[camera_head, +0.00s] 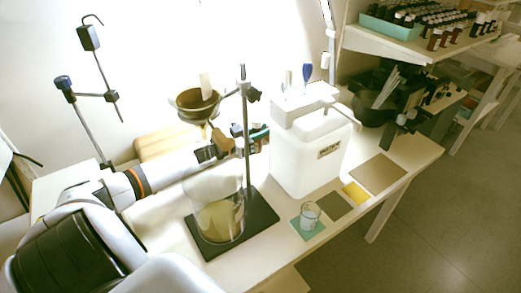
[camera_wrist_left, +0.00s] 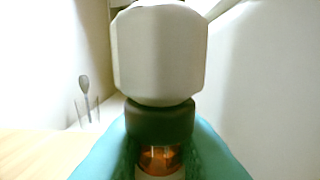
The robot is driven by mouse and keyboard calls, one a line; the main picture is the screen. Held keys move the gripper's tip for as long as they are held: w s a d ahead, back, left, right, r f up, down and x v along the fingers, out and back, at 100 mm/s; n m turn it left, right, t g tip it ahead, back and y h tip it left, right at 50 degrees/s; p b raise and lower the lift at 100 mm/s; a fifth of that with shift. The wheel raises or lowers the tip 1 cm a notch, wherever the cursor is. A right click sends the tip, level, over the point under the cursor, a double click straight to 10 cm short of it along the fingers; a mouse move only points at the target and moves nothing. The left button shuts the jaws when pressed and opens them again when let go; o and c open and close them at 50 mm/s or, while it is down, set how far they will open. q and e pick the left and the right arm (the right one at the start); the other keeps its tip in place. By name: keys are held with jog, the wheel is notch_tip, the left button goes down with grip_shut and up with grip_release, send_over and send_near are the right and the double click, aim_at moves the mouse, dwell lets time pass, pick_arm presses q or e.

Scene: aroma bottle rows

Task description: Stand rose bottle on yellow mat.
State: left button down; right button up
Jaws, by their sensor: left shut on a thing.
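My left gripper (camera_head: 256,131) reaches in from the left, behind the metal stand. In the left wrist view, its teal fingers are shut around an amber bottle (camera_wrist_left: 160,160) with a dark collar (camera_wrist_left: 160,122) and a large pale faceted top (camera_wrist_left: 160,52). I cannot read which bottle it is. In the head view, the stand and gripper largely hide it. My right gripper is not in view.
A stand with a large beaker (camera_head: 219,222) and the white box (camera_head: 305,155) rise between the gripper and the yellow mat. A small glass (camera_head: 309,214) stands on a green mat. Dark (camera_head: 335,206) and tan (camera_head: 378,173) mats flank the yellow one. Several bottles fill the back-right shelf.

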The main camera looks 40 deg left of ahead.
aim_at(260, 149)
pick_arm(q)
notch_tip(260, 149, down, 7)
jog(key=shift+f+b, duration=0.1)
jog(key=shift+b, duration=0.3)
jog(key=c, duration=1.3)
grip_release()
